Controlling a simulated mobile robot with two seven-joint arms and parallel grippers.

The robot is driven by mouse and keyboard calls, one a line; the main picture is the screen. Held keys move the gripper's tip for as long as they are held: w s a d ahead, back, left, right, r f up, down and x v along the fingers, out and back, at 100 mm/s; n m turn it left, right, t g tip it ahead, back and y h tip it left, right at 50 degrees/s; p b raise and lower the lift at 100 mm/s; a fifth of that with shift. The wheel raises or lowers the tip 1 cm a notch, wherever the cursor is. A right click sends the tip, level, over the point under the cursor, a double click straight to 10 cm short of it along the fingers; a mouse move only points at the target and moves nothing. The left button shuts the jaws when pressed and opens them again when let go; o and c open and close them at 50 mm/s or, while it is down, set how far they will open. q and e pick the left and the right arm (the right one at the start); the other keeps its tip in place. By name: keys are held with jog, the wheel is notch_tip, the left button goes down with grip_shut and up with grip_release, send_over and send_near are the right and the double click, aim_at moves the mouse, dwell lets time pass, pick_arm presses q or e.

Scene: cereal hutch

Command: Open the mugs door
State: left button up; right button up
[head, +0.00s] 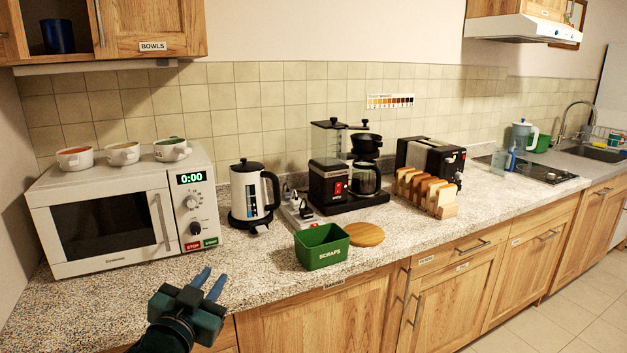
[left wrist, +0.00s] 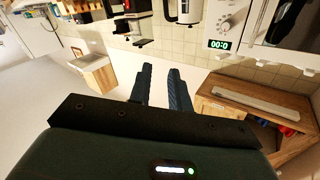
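No label reading MUGS is legible in either view. At the upper left of the head view, a wall cabinet has a wooden door marked BOWLS (head: 152,32). Left of it is a framed section with a dark blue mug (head: 57,36) visible inside; I cannot tell whether glass covers it. The upside-down left wrist view shows the wall cabinet (left wrist: 235,97) at lower right, with blue and red items inside. My left gripper (head: 212,280) is over the counter's front edge, below the cabinet, with a gap between its blue fingers and nothing in it. My right gripper is out of view.
A white microwave (head: 110,215) with several cups on top stands below the wall cabinet. A kettle (head: 252,195), green scraps bin (head: 321,247), coffee maker (head: 328,170) and toaster (head: 425,158) line the counter. Bare counter (head: 90,305) lies in front of the microwave.

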pick_arm(q)
jog(key=s+d+f+g, duration=0.1)
jog(key=s+f+g, duration=0.1)
jog(key=s+f, duration=0.3)
jog(key=s+f+n+g, duration=0.1)
jog(key=s+f, duration=0.5)
jog(key=f, duration=0.7)
jog(key=shift+d+g, duration=0.4)
jog(key=shift+g, duration=0.1)
jog(key=s+f+g, duration=0.1)
jog(key=s+f, duration=0.2)
jog(key=s, duration=0.1)
jog(key=s+d+f+n+g, duration=0.1)
jog(key=s+f, duration=0.3)
jog(key=s, duration=0.1)
jog(key=s+f+g, duration=0.1)
jog(key=s+f, duration=0.2)
jog(key=s, duration=0.2)
jog(key=shift+s+d+f+n, duration=0.25)
jog(key=shift+d+f+n, duration=0.05)
jog(key=shift+d, duration=0.05)
jog(key=shift+c, duration=0.7)
jog(key=shift+s+f, duration=0.1)
jog(key=shift+s, duration=0.05)
jog(key=shift+c, duration=0.8)
grip_shut()
